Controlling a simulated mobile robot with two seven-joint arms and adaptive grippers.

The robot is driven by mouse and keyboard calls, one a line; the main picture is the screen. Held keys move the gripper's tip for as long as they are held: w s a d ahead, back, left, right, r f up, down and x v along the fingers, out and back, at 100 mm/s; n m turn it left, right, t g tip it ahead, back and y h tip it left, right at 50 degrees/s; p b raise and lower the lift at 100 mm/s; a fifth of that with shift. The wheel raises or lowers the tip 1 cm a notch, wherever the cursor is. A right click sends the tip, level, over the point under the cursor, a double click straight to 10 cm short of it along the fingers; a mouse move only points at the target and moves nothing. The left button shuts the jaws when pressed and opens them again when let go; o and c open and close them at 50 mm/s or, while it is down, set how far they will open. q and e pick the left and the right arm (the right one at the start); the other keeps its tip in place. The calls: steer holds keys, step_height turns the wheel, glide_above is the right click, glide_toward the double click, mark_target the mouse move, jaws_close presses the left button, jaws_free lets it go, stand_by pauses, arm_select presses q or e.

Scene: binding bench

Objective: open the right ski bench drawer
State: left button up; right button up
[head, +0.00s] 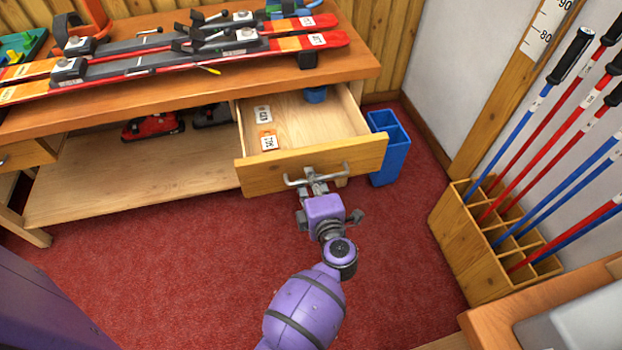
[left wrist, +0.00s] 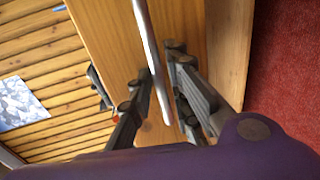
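The right ski bench drawer (head: 300,115) stands well out of the wooden bench, with its inside showing. Its front panel (head: 364,156) carries a grey metal bar handle (head: 334,170), which also shows in the left wrist view (left wrist: 148,40). My left gripper (head: 314,179) is at the middle of the handle. Two labelled tags (head: 268,140) and a blue item (head: 316,94) lie in the drawer. My right gripper is not in view.
Skis in clamps (head: 205,50) lie on the bench top (head: 350,62). A blue bin (head: 390,150) stands just right of the drawer. A wooden rack (head: 462,245) of ski poles stands further right. Red carpet (head: 180,265) in front of the bench is clear.

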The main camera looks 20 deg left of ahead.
arm_select(q)
steer(key=v, duration=1.2)
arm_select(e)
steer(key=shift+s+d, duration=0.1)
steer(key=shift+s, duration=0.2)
